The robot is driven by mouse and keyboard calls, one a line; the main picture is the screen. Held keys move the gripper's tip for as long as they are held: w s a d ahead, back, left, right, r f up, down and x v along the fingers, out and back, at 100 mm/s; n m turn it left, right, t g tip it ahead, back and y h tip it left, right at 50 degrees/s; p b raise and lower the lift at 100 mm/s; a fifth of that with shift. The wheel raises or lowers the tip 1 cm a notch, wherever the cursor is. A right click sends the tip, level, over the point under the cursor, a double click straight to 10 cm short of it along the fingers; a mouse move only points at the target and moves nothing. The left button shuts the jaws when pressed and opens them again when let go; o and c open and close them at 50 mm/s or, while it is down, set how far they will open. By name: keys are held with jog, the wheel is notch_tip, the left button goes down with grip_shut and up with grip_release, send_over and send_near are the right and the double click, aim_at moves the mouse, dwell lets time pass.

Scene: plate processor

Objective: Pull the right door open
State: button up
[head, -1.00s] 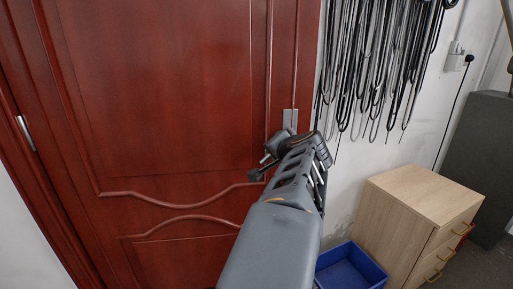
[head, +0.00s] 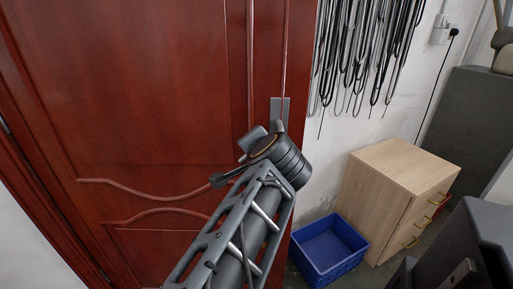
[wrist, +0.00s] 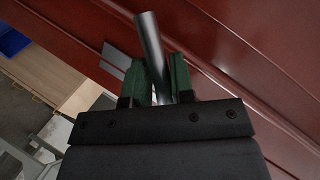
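The right door (head: 140,90) is a red-brown wooden panel filling the left and middle of the head view. It also shows in the wrist view (wrist: 240,50). A grey metal handle plate (head: 280,108) sits near its right edge. In the wrist view, the round metal handle bar (wrist: 149,40) runs down between the green fingers of my gripper (wrist: 160,75), which look closed on it. In the head view my wrist hides the fingers and the bar. I cannot tell whether the door stands slightly ajar.
A blue bin (head: 327,248) stands on the floor right of the door. A light wooden drawer cabinet (head: 400,190) stands beside it. Black cables (head: 365,50) hang on the white wall. A grey block (head: 470,125) stands at the far right.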

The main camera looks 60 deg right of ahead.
jog(key=o, duration=0.3)
jog(key=shift+f, duration=0.1)
jog(key=shift+p+v, duration=0.75)
jog(key=shift+v, duration=6.15)
